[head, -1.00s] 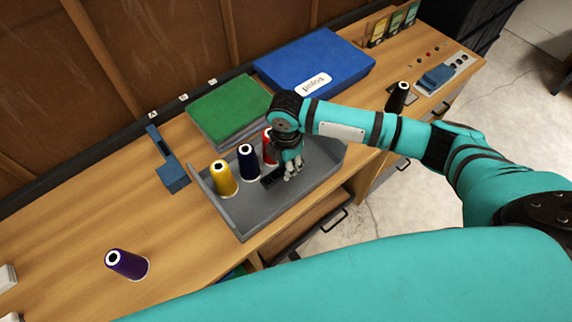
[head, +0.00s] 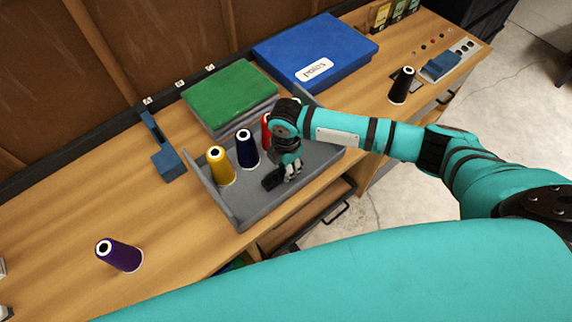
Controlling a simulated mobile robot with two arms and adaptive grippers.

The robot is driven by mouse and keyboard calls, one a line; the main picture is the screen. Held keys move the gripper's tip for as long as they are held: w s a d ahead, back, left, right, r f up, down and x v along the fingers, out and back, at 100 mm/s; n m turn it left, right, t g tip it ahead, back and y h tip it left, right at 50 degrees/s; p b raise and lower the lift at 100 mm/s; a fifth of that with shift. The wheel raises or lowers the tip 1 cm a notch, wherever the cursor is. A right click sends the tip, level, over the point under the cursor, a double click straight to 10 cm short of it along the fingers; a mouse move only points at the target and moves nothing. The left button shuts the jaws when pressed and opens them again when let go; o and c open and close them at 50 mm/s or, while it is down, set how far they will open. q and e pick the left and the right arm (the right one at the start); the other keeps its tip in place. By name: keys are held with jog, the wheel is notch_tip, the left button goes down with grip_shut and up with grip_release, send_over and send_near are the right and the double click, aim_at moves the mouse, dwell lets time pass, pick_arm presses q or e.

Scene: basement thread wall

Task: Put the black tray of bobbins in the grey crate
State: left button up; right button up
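The grey crate (head: 241,214) is an open, low-walled box on the wooden bench. A yellow cone (head: 221,167), a navy cone (head: 247,149) and a red cone (head: 266,128) of thread stand in it along its back; the red one is partly behind my arm. My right gripper (head: 291,170) is over the crate's inside, fingers pointing down. It appears shut on the small black tray (head: 272,180), whose end shows left of the fingers. The bobbins cannot be made out. Whether the tray touches the crate's floor I cannot tell. My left gripper is not in view.
A green box (head: 230,97) and a blue box (head: 318,50) lie behind the crate. The bench's left is mostly clear.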

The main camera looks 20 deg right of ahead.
jog(key=o, duration=1)
jog(key=shift+r, duration=0.1)
